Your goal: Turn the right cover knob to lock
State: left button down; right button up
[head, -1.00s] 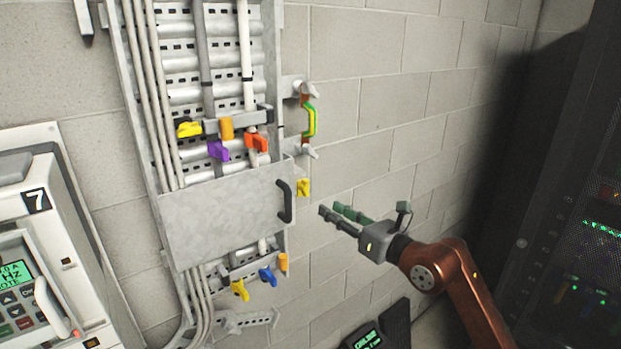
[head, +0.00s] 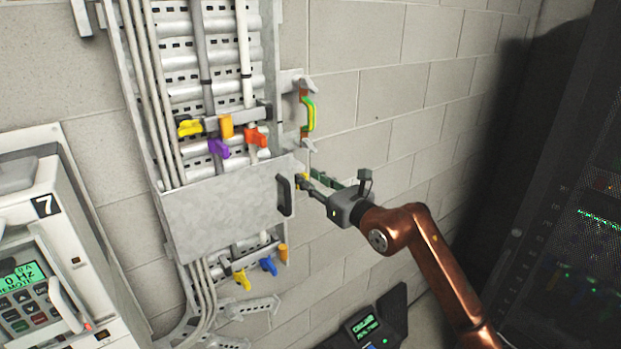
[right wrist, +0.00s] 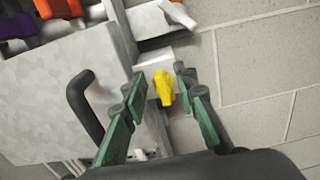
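The right cover knob is a yellow knob at the right edge of a grey cover plate (head: 222,215). In the head view the knob (head: 302,181) is mostly hidden by my right gripper's fingertips. In the right wrist view the yellow knob (right wrist: 163,88) sits on a pale bracket between the two green-padded fingers of my right gripper (right wrist: 157,82). Gaps show on both sides of the knob, so the gripper is open around it and not visibly touching it. My right gripper (head: 312,180) comes in from the right. My left gripper is not in view.
A black handle (head: 284,195) stands out from the cover just left of the knob. Yellow, purple and orange knobs (head: 256,138) sit above the cover; yellow and blue ones (head: 268,265) below. A green-yellow strap (head: 309,115) is above right. The block wall at right is bare.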

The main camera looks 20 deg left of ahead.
jog(key=shift+c, duration=0.5)
grip_shut()
